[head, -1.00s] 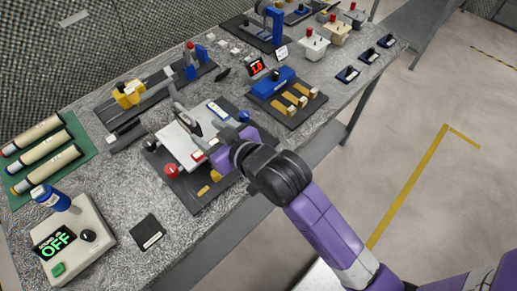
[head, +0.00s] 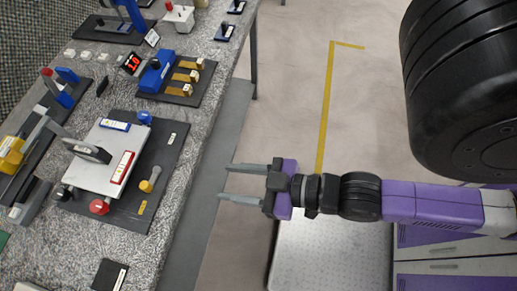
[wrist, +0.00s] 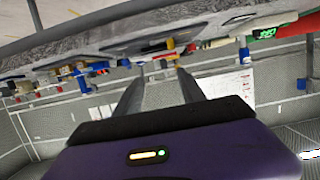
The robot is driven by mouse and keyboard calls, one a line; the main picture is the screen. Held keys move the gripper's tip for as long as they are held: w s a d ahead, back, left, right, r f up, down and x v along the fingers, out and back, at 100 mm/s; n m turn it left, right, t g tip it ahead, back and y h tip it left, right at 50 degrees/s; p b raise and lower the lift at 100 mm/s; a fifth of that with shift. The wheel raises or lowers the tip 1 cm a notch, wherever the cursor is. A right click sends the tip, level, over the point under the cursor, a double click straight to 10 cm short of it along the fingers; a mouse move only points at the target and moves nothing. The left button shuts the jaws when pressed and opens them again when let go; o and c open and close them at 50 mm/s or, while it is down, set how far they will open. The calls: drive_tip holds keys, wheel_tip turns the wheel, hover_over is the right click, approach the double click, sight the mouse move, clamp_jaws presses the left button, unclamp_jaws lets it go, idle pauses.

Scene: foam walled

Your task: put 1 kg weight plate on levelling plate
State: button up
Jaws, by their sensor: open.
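The levelling plate (head: 100,178) is a pale square plate on a dark base on the bench. Red, blue and yellow knobs stand around it. A blue-marked level and a red-marked level lie on it. A dark grey slab (head: 88,151) shows at its left part; I cannot tell whether this is the 1 kg weight plate or whether it touches the plate. My gripper (head: 228,182) is open and empty, out beyond the bench's right edge and right of the levelling plate. Its two fingers also show in the wrist view (wrist: 160,85), with nothing between them.
A blue unit with several brass-coloured keys (head: 170,77) stands behind the levelling plate. A black labelled pad (head: 109,275) lies in front. A yellow and blue device on a rail (head: 12,152) is at the left.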

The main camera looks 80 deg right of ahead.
drive_tip(key=r+v, duration=0.1)
drive_tip(key=v, duration=0.5)
drive_tip(key=shift+r, duration=0.15)
idle(1.0)
